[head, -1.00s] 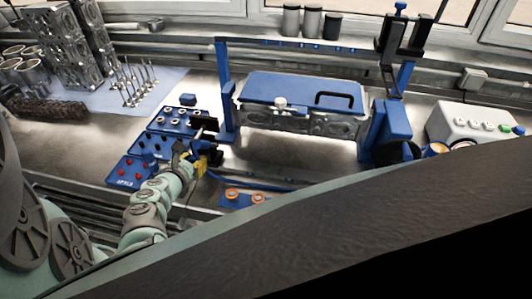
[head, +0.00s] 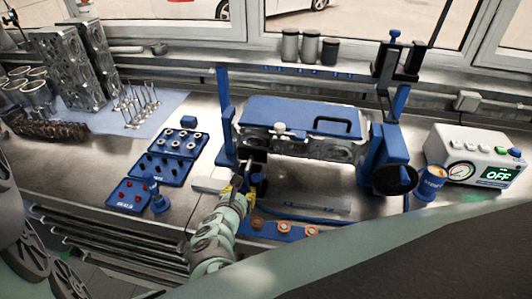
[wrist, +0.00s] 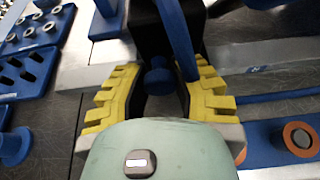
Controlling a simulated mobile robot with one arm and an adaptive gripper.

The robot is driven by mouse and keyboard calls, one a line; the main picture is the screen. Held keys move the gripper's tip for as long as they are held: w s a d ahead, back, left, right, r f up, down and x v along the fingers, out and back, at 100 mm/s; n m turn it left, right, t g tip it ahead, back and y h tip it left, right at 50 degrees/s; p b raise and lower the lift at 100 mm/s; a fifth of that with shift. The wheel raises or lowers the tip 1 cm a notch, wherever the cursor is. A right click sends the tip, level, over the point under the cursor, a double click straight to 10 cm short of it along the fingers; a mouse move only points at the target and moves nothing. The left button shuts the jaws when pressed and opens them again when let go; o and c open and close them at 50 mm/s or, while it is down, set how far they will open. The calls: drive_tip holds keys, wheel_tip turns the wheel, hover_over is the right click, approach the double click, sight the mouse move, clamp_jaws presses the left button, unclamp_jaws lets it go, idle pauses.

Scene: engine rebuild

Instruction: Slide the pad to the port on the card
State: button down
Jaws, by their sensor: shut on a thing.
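My gripper (head: 241,184) has yellow ribbed fingers and is at the lower left of the blue-framed stand. In the wrist view the fingers (wrist: 158,92) are shut around a blue knob (wrist: 158,76) that joins a black block (wrist: 150,30), which I take for the pad. The black block also shows in the head view (head: 254,157), beside the stand's left post, close to the left end of the metal engine part (head: 310,146). Whether it touches that part cannot be seen. I cannot make out the port or any readable card.
Blue trays (head: 170,170) of small parts lie to the left, with a blue peg (head: 157,195) beside them. A pale flat plate (head: 209,185) lies left of my gripper. Orange rings (head: 284,227) sit on a blue strip in front. A gauge box (head: 478,155) reading OFF stands right.

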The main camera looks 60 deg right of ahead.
drive_tip(key=shift+d+r, duration=0.15)
drive_tip(key=shift+r, duration=0.1)
drive_tip(key=c, duration=1.1)
unclamp_jaws()
drive_tip(key=o, duration=0.4)
drive_tip(key=shift+r, duration=4.95)
